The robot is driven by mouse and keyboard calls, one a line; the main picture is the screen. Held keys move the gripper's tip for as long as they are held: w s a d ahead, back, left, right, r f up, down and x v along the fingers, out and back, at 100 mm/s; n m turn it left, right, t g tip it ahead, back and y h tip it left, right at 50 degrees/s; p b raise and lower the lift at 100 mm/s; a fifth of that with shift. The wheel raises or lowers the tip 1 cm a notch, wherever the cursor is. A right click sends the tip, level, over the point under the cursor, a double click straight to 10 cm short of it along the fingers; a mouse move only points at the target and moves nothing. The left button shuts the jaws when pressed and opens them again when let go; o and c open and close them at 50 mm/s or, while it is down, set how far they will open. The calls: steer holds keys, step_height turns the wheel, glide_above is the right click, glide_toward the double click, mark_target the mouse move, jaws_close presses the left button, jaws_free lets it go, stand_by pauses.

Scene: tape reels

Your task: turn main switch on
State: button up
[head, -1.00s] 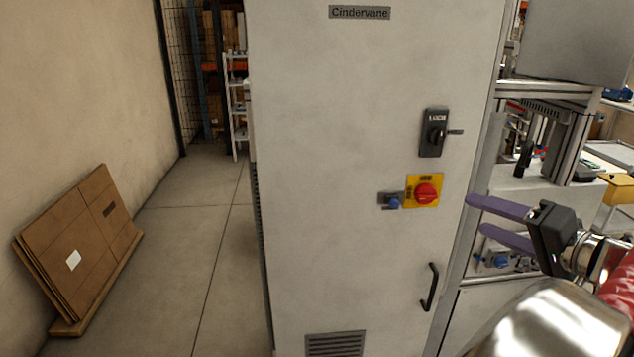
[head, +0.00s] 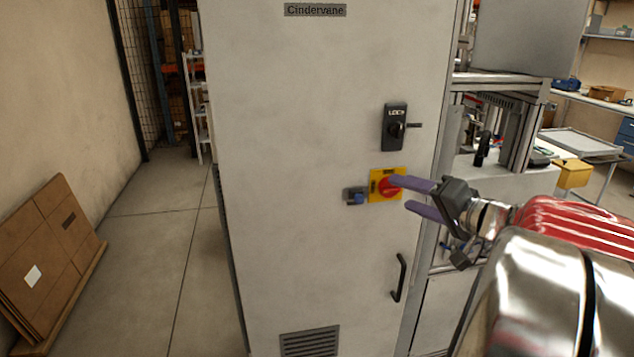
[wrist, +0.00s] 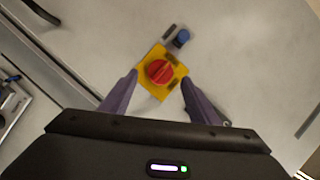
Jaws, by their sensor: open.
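The main switch is a red rotary knob (wrist: 158,71) on a yellow square plate (head: 374,191), mounted on the front of a grey-white cabinet (head: 300,120). In the wrist view the knob lies between and beyond my fingertips. My gripper (head: 412,196) has purple fingers and is open and empty. In the head view its upper fingertip overlaps the right part of the knob; in the wrist view the fingertips (wrist: 157,76) stand to either side of the plate. I cannot tell how close they are to the cabinet face. The knob's exact position marks are too small to read.
A small blue switch on a grey plate (head: 356,196) sits just left of the yellow plate. A black lock handle (head: 396,127) is above it and a black door handle (head: 398,277) below. Flat cardboard (head: 45,250) leans on the left wall. The floor left of the cabinet is clear.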

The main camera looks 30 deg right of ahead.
mark_target(394, 190)
steer(key=shift+x, duration=1.85)
